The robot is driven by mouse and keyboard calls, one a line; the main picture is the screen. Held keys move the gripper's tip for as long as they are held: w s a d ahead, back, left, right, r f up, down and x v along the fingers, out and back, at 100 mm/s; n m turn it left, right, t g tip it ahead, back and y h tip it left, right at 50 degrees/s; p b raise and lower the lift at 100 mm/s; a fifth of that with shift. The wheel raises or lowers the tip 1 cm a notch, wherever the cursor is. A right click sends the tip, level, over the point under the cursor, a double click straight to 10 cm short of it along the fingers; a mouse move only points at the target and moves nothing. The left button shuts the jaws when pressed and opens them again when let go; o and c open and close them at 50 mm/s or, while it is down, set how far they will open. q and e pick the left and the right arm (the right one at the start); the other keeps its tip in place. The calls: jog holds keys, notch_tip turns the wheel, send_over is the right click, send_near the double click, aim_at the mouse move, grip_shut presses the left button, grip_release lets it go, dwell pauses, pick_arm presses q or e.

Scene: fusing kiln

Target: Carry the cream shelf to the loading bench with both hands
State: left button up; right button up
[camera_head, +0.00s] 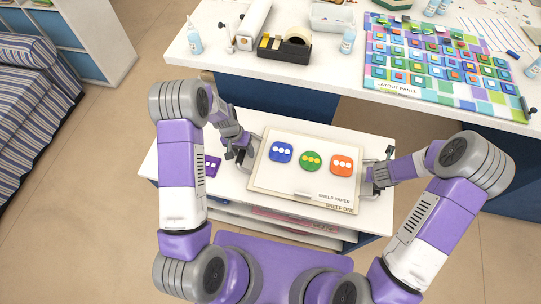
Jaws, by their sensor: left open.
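The cream shelf (262,186), marked SHELF ONE, lies over a white bench top, with white shelf paper (293,183) on it. Dark handles show at the shelf's left and right ends. My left gripper (243,150) is open at the left end, beside the handle. My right gripper (374,174) is at the right end, by the other handle; its fingers are too small and covered to tell their state.
The white bench (222,189) has a purple tile (212,166) at its left and shelves below. Behind stands a larger table (340,76) with a layout panel (398,86), tape dispenser (285,46) and bottles. A striped bed (28,105) is at far left. Floor is clear between.

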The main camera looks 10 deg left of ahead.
jog(key=shift+s+a+r, duration=0.1)
jog(key=shift+s+r, duration=0.05)
jog(key=shift+r, duration=0.4)
pick_arm(q)
notch_tip(320, 180, up, 12)
jog(key=a, duration=0.2)
jog(key=shift+a+f, duration=0.15)
pick_arm(e)
jog(key=v, duration=1.1)
jog(key=shift+s+f, duration=0.1)
jog(key=shift+f, duration=0.05)
